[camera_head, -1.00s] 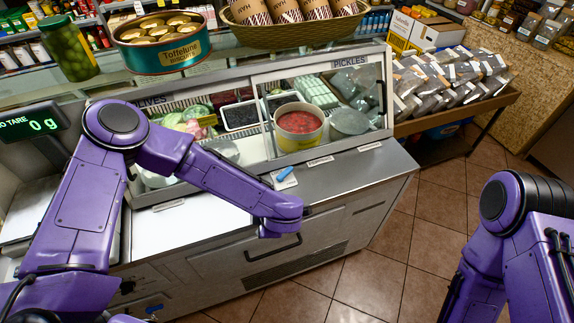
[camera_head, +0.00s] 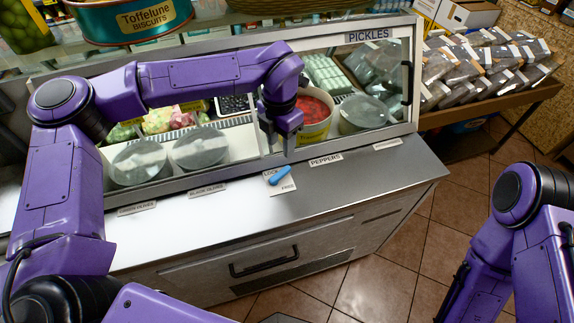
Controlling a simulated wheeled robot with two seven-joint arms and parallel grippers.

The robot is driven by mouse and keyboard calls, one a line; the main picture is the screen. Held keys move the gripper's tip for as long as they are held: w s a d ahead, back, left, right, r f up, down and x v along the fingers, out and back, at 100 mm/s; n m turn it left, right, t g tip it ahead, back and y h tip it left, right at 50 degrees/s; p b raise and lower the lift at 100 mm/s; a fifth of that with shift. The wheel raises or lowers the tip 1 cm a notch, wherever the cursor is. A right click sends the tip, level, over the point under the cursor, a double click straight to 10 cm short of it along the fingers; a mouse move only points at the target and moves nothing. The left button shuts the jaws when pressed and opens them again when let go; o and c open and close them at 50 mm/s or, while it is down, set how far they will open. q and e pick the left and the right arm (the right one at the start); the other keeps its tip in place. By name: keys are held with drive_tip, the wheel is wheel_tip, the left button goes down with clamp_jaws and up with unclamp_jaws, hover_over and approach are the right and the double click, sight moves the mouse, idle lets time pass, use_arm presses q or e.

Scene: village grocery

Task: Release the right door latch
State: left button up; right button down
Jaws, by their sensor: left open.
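The latch is a small blue lever (camera_head: 279,176) on a white plate marked LOCK and FREE, on the steel ledge (camera_head: 330,190) in front of the case. It lies at a slant, its right end toward the back. The right glass door (camera_head: 385,62), under the PICKLES sign, looks closed; a dark upright handle (camera_head: 405,84) is near its right edge. My left gripper (camera_head: 283,146) points down in front of the glass, above and behind the blue lever in the picture, apart from it. It is open and empty. My right gripper is out of view; only the right arm shows.
A drawer handle (camera_head: 264,262) is on the cabinet front. A rack of packets (camera_head: 480,70) stands at the right.

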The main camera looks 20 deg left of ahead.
sight(283, 171)
use_arm(q)
drive_tip(key=f+p, duration=0.1)
drive_tip(key=f, duration=0.5)
drive_tip(key=f+p, duration=0.1)
drive_tip(key=f, duration=0.2)
drive_tip(key=shift+w+d+f+p, duration=0.15)
drive_tip(key=shift+w+p, duration=0.1)
drive_tip(key=shift+p, duration=0.05)
drive_tip(key=shift+s+f, duration=0.15)
drive_tip(key=shift+f, duration=0.6)
drive_tip(key=shift+c, duration=0.3)
